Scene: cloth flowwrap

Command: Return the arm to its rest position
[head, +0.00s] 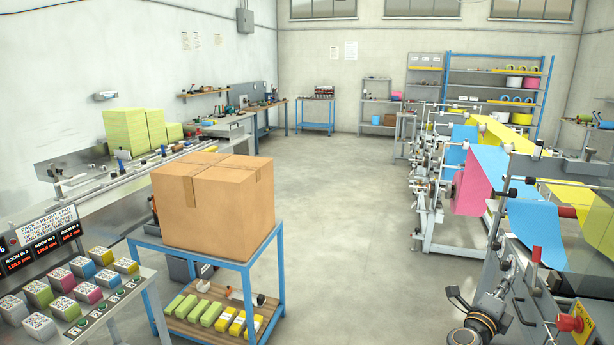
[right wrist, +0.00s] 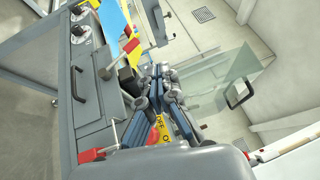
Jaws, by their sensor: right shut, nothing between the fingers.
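My right gripper (head: 497,300) shows low at the right in the head view, close in front of the grey end of the printing line. In the right wrist view the same gripper (right wrist: 160,72) is shut, with its fingers together and nothing between them. It points along the side of a grey machine cabinet (right wrist: 60,104). Whether it touches the machine cannot be told. My left arm and gripper are not in view.
A cardboard box (head: 215,205) stands on a blue-framed cart (head: 283,265) left of centre. A panel of coloured blocks (head: 85,335) is at the lower left. A clear guard panel (right wrist: 215,90) is right of the gripper. The grey floor (head: 345,220) between is free.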

